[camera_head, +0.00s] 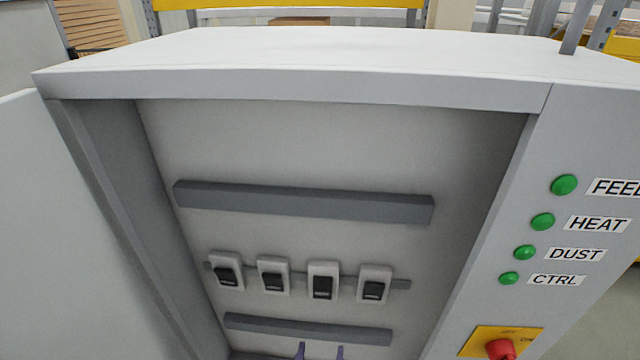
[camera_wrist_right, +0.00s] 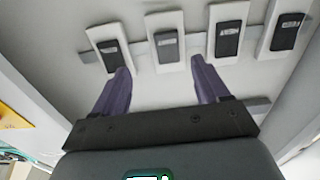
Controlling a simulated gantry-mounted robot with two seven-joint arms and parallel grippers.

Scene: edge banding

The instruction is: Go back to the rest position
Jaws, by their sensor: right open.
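My right gripper (camera_head: 320,350) shows at the bottom edge of the head view as two purple fingertips, below the row of breakers inside the open cabinet. In the right wrist view the right gripper (camera_wrist_right: 160,68) has its two purple fingers spread apart with nothing between them. The fingertips are close to the breakers in that picture; I cannot tell whether they touch. My left gripper is in neither view.
The grey cabinet (camera_head: 300,90) surrounds the right gripper, with its door (camera_head: 50,220) open at left. Several breakers (camera_head: 322,281) sit on a rail between two dark ducts (camera_head: 300,203). At right are green lamps (camera_head: 564,185) and a red switch (camera_head: 500,349) on a yellow plate.

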